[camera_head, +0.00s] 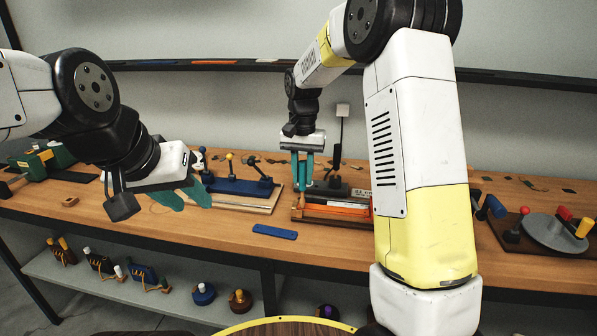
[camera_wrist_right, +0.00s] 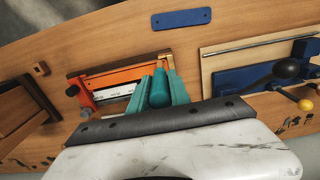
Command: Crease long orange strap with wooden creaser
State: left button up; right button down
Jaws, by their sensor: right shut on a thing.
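My right gripper (camera_head: 302,184) points down over the right-centre of the bench, its teal fingers shut on a slim dark-green handle (camera_wrist_right: 159,88). A brownish tip, probably of the wooden creaser, shows beyond the fingers in the wrist view (camera_wrist_right: 160,64). Its contact with anything below is unclear. A long orange piece (camera_head: 340,209), which may be the strap or part of a fixture, lies just below and right of that gripper. In the wrist view orange bars (camera_wrist_right: 112,75) frame a white scale left of the fingers.
A blue plate (camera_head: 274,231) lies near the front edge. A blue lever fixture on a board (camera_head: 240,187) stands left of the right gripper. A grey round turret (camera_head: 555,232) is at right. My right arm hides part of the bench. Several small tools sit on the lower shelf.

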aim_at(303, 162)
jog(key=shift+r, duration=2.4)
jog(key=shift+s, duration=0.1)
